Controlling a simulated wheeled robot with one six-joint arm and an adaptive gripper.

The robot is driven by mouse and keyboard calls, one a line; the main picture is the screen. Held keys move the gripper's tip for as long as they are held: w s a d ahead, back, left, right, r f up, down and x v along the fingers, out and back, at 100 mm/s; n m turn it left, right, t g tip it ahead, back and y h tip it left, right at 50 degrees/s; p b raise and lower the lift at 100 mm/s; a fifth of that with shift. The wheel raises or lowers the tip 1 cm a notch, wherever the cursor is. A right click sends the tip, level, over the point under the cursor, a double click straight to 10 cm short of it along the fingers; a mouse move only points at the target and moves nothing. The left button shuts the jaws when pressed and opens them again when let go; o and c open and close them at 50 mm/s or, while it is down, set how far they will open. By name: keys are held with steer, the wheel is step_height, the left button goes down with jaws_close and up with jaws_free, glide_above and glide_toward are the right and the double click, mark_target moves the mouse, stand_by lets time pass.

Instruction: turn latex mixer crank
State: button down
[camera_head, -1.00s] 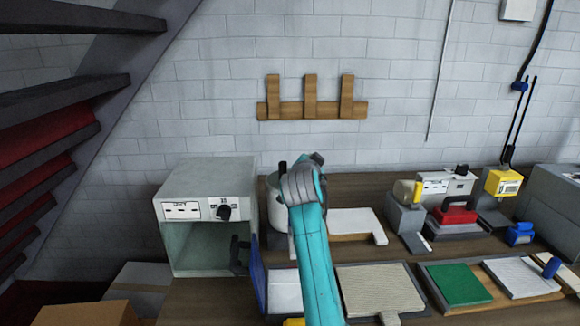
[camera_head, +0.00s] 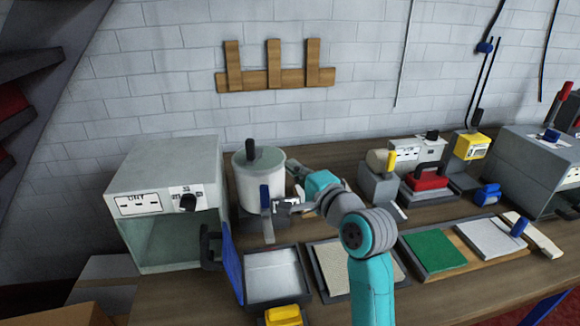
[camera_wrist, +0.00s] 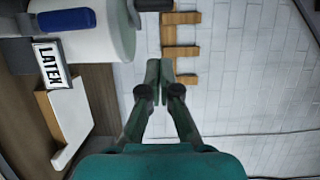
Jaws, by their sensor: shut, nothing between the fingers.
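The latex mixer is a white pot (camera_head: 258,185) with a greenish lid at the back of the bench. A black upright knob (camera_head: 250,146) stands on its lid, and a blue handle (camera_head: 265,197) is on its front. The wrist view shows the pot (camera_wrist: 100,42), the LATEX label (camera_wrist: 52,65), the blue handle (camera_wrist: 67,20) and part of the black knob (camera_wrist: 153,5). My gripper (camera_head: 291,168) is just right of the pot. In the wrist view my gripper (camera_wrist: 158,72) has its fingers together, empty, apart from the knob.
A grey open-fronted box (camera_head: 165,180) with a blue door (camera_head: 232,262) stands left of the pot. A grey tray (camera_head: 272,301) lies in front. Machines with red (camera_head: 428,182) and yellow (camera_head: 470,147) parts stand right. A wooden rack (camera_head: 275,79) hangs on the wall.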

mark_target(254, 147)
steer(key=w+a, duration=0.6)
steer(key=a, duration=0.2)
steer(key=shift+w, duration=0.35)
steer(key=shift+a, duration=0.15)
steer(key=shift+s+a+h, duration=0.1)
steer(key=shift+a+h, duration=0.05)
steer(key=shift+h, duration=0.15)
